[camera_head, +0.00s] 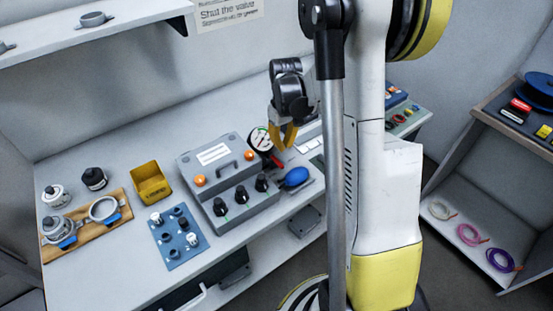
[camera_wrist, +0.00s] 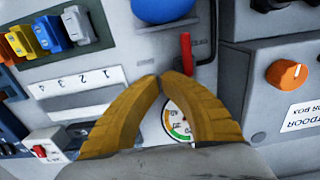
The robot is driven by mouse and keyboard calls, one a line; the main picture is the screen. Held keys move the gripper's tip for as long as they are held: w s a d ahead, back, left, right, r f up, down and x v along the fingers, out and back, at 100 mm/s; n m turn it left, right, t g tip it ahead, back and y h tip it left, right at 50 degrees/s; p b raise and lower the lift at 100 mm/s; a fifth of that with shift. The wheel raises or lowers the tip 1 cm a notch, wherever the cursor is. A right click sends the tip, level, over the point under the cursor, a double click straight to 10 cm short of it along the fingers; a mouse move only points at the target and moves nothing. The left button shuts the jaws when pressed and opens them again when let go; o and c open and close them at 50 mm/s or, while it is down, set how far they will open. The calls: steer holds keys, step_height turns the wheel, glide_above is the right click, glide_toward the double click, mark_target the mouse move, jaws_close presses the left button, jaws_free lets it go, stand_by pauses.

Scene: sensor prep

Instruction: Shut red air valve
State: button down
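The red air valve's lever (camera_wrist: 187,52) stands upright in the wrist view, just beyond my right finger; its lower end meets the finger's outline. In the head view the red lever (camera_head: 277,162) shows below my gripper, beside the round gauge (camera_head: 259,139). My gripper (camera_wrist: 162,77) has yellow fingers whose tips come together, with nothing seen between the tips. The lever is to the right of the tips, and I cannot tell whether they touch. The gauge dial (camera_wrist: 178,121) is partly hidden behind the right finger. My gripper (camera_head: 283,143) points down in the head view.
A blue bulb (camera_head: 294,177) lies beside the valve. The grey box with orange knobs (camera_head: 228,179) stands left of my gripper. A yellow bin (camera_head: 151,184) and blue knob panel (camera_head: 178,238) are further left. A shelf (camera_head: 110,25) hangs above the table.

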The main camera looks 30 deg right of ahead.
steer(key=shift+a+r+p, duration=0.15)
steer(key=shift+r+p, duration=0.8)
steer(key=shift+r, duration=0.55)
steer(key=shift+a+r+p, duration=0.15)
steer(key=shift+r+p, duration=0.8)
steer(key=shift+r, duration=0.5)
steer(key=s+a+r+t, duration=0.3)
steer(key=s+a+r, duration=0.2)
steer(key=a+r, duration=0.55)
steer(key=s+a+r+t, duration=0.4)
steer(key=s+a, duration=0.4)
steer(key=s, duration=0.2)
steer(key=shift+a+r, duration=0.2)
steer(key=shift+a, duration=0.05)
